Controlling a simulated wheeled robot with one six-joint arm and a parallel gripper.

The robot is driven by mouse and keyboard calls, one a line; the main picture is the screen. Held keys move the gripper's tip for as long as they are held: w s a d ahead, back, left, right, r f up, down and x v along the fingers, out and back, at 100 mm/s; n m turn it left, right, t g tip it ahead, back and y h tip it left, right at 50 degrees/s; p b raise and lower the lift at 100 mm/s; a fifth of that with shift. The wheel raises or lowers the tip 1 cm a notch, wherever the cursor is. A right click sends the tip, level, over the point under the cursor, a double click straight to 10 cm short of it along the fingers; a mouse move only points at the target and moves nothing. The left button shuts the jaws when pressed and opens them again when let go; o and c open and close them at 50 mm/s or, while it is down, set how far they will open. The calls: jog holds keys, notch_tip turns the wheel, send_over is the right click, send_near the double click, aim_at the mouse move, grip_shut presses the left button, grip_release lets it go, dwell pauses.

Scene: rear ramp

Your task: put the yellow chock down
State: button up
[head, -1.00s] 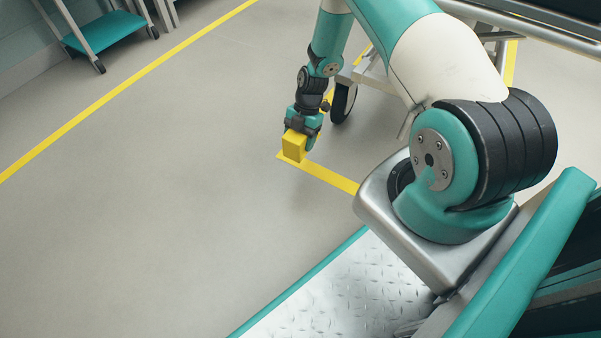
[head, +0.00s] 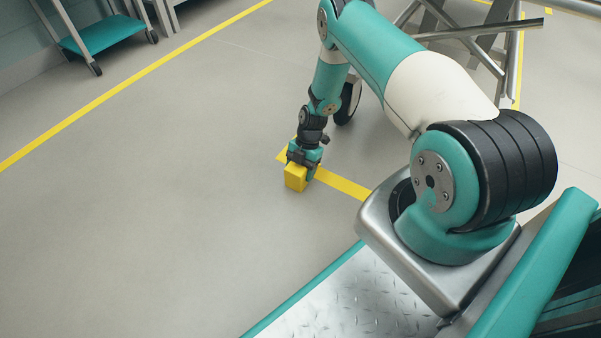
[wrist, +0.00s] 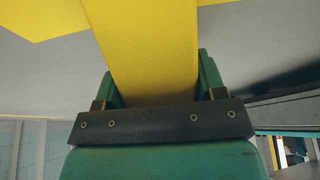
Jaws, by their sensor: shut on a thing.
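The yellow chock (head: 295,177) is a small yellow block at the end of my arm in the head view. My gripper (head: 301,165) is shut on it, pointing down, beside the end of a yellow floor line. The chock is low, close to the grey floor; I cannot tell whether it touches. In the wrist view the chock (wrist: 150,50) fills the upper middle between the two green fingers of my gripper (wrist: 160,85). Its far end is out of that frame.
A yellow floor line (head: 340,184) runs just right of the chock. A wheeled trestle with a black wheel (head: 348,100) stands behind my arm. A teal-shelved cart (head: 103,36) is at the far left. The grey floor (head: 160,220) to the left is clear.

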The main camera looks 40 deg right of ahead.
jog(key=shift+r, duration=0.1)
jog(key=shift+f, duration=0.2)
jog(key=o, duration=1.3)
jog(key=shift+r, duration=0.1)
jog(key=shift+r, duration=0.1)
